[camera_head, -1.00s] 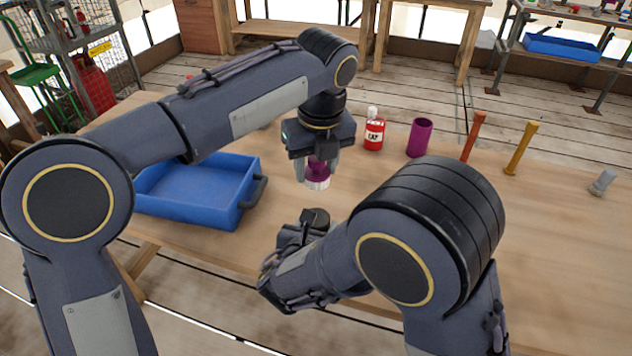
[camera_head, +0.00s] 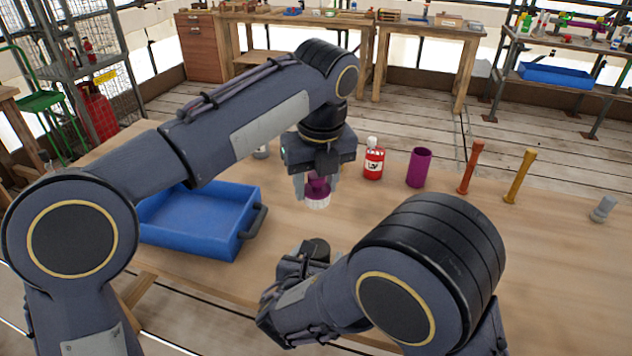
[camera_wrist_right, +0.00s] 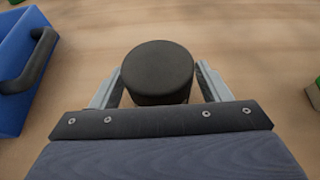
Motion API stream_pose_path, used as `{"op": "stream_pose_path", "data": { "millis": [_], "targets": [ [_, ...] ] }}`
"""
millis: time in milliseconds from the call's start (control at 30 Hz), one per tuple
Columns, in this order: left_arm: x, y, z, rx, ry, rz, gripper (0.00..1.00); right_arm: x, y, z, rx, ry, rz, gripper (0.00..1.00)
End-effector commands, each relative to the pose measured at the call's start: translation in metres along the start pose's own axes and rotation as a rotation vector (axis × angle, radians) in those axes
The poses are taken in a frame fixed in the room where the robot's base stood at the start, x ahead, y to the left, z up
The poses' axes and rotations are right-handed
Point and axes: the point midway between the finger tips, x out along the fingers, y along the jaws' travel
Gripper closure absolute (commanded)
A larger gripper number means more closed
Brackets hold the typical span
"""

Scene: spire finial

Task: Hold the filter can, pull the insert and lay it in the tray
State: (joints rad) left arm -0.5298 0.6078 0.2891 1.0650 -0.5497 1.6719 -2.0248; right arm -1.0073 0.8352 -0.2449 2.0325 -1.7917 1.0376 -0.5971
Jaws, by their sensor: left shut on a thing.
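A dark round can (camera_head: 316,249), seemingly the filter can, stands on the table; in the right wrist view its round dark top (camera_wrist_right: 157,66) faces the camera. My right gripper (camera_wrist_right: 158,82) has a finger on either side of it and appears shut on it. My left gripper (camera_head: 316,184) points down and is shut on the insert (camera_head: 317,201), purple above and whitish below. The insert hangs over the table, behind the can in the head view and apart from it. The blue tray (camera_head: 248,212) lies to the left, its visible floor empty.
A red bottle (camera_head: 373,163), a purple cup (camera_head: 419,167), an orange-red post (camera_head: 470,167), a yellow post (camera_head: 520,176) and a grey fitting (camera_head: 602,209) stand along the back and right. The tray's dark handle (camera_head: 254,222) faces the can. Bare tabletop lies between.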

Motion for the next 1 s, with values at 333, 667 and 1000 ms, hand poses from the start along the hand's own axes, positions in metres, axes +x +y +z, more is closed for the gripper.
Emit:
{"op": "stream_pose_path", "data": {
  "millis": [333,667,1000],
  "targets": [
    [0.000,0.000,0.000,0.000,0.000,0.000,0.78,-0.002,0.000,0.000,0.000,0.000,0.001,0.23],
    [0.000,0.000,0.000,0.000,0.000,0.000,0.78,-0.054,0.001,0.001,0.001,-0.001,0.006,0.23],
    [0.000,0.000,0.000,0.000,0.000,0.000,0.78,-0.112,0.001,0.000,0.001,0.000,0.003,0.23]
  ]
}}
